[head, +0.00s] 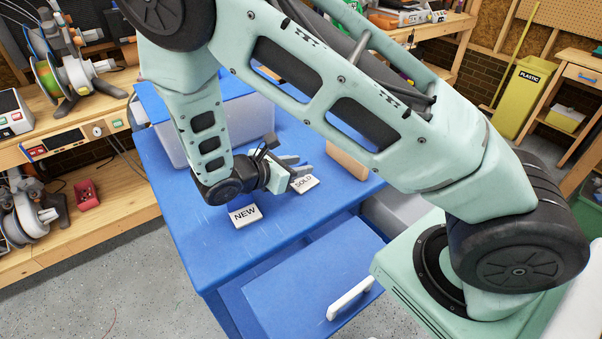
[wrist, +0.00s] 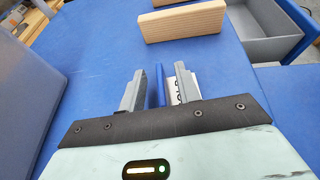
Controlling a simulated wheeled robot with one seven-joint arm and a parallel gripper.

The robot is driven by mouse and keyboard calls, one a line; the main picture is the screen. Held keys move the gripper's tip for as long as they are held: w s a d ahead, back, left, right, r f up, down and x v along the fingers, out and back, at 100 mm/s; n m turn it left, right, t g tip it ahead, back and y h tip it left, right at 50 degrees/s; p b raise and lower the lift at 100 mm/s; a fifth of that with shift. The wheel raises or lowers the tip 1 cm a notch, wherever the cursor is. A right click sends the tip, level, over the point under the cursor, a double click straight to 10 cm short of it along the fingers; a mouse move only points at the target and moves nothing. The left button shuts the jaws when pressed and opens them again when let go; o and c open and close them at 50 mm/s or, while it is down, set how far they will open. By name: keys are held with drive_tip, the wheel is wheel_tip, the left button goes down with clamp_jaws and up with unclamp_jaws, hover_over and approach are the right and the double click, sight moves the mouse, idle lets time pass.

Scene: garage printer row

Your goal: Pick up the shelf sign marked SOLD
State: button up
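The white SOLD sign (head: 305,184) is on the blue table (head: 175,205), beside my gripper's fingers in the head view. The rest of the sign is hidden behind the right finger and gripper body. I cannot tell whether a finger touches it.
A white NEW sign (head: 245,216) lies nearer the front of the table. A wooden block (wrist: 183,20) stands beyond my fingers. A large translucent bin (head: 172,140) stands at the back left. An open grey drawer (wrist: 262,48) is at the right.

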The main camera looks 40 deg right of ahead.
drive_tip(key=shift+d+f, duration=0.25)
drive_tip(key=shift+d, duration=0.25)
clamp_jaws()
